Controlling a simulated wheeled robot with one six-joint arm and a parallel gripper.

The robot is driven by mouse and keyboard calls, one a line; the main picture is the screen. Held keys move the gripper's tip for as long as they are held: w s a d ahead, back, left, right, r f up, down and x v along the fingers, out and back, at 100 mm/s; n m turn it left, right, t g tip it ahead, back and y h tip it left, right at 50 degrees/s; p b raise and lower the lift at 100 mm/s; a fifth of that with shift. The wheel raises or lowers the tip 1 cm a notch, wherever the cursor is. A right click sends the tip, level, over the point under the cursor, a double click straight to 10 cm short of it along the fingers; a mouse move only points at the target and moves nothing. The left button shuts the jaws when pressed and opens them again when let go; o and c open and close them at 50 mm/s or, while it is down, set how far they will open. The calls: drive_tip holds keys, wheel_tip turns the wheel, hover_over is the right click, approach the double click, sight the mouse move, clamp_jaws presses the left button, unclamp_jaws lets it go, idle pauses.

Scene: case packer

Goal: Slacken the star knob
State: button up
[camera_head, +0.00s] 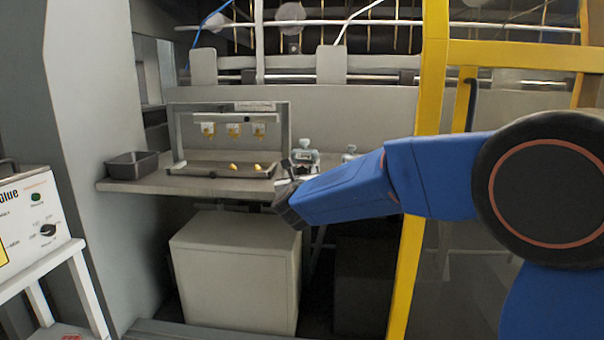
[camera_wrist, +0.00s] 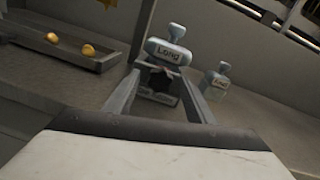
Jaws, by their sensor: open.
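A dark, star-like knob (camera_wrist: 160,78) shows in the wrist view just below a pale block labelled "Long" (camera_wrist: 168,52), on what looks like a small fixture. My gripper (camera_wrist: 163,88) is open, with one finger on each side of the knob. I cannot tell whether either finger touches it. In the head view my gripper (camera_head: 284,180) is at the front edge of the shelf, by the pale block (camera_head: 304,156). The knob cannot be made out clearly there.
A second pale block (camera_wrist: 215,80) stands to the right. A tray (camera_head: 222,170) with yellow pieces lies left, under a frame (camera_head: 285,125) with hanging yellow parts. A dark bin (camera_head: 132,165) sits at the shelf's left end. A yellow post (camera_head: 430,90) stands right.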

drive_tip(key=shift+w, duration=0.4)
drive_tip(key=c, duration=1)
